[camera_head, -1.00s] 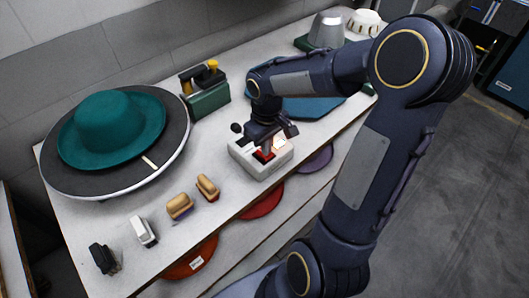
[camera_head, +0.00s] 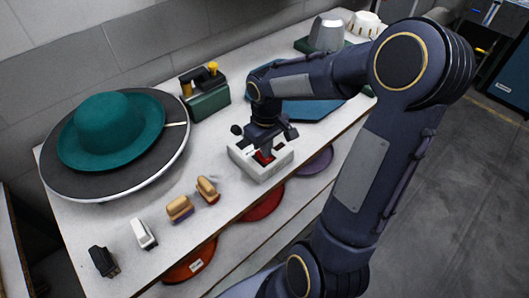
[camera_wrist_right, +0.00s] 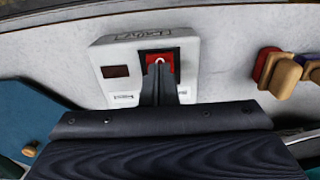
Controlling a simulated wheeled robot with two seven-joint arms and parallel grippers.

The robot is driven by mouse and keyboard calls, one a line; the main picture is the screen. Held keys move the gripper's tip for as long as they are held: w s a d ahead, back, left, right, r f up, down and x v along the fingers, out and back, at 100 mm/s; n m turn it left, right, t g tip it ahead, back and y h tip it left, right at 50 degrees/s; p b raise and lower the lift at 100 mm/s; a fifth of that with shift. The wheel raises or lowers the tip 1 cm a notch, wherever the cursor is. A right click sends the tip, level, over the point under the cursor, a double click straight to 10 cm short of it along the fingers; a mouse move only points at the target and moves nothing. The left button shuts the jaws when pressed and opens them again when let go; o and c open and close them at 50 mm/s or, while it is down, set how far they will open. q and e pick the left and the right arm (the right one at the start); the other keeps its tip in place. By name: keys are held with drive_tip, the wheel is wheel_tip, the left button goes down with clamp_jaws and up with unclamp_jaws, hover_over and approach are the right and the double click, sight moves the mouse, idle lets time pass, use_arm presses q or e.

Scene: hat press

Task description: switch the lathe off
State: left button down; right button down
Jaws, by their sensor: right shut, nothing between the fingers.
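The lathe is a round grey disc (camera_head: 70,178) with a teal felt hat (camera_head: 105,118) on it, at the left of the bench. A pale mark (camera_head: 176,124) lies on the disc right of the hat. The white switch box (camera_head: 266,172) stands at the bench's front edge. Its red rocker (camera_wrist_right: 179,57) and dark lamp window (camera_wrist_right: 116,72) show in the wrist view. My right gripper (camera_head: 264,153) points down over the box, shut and empty. Its fingertips (camera_wrist_right: 159,70) are at the rocker and partly hide it; I cannot tell if they touch. My left gripper is not in view.
Two wooden-backed brushes (camera_head: 179,207), a white-topped block (camera_head: 143,233) and a black one (camera_head: 102,260) line the front left. A blue mat (camera_head: 315,108) lies to the right. A shelf below holds coloured discs (camera_head: 263,206).

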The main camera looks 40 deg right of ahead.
wheel_tip(320, 180, up, 6)
drive_tip(key=p, duration=0.4)
drive_tip(key=shift+r, duration=0.1)
idle(0.5)
drive_tip(key=s+a+r+m+t+y, duration=0.1)
drive_tip(key=s+a+r+t+y, duration=0.1)
drive_tip(key=s+a, duration=0.3)
drive_tip(key=s+a+r+m+t+y, duration=0.1)
drive_tip(key=s+a+r+t, duration=0.2)
drive_tip(key=s, duration=0.7)
drive_tip(key=a+r, duration=0.2)
drive_tip(key=a, duration=0.1)
drive_tip(key=shift+a+m+t+y, duration=0.3)
drive_tip(key=shift+m+y, duration=0.1)
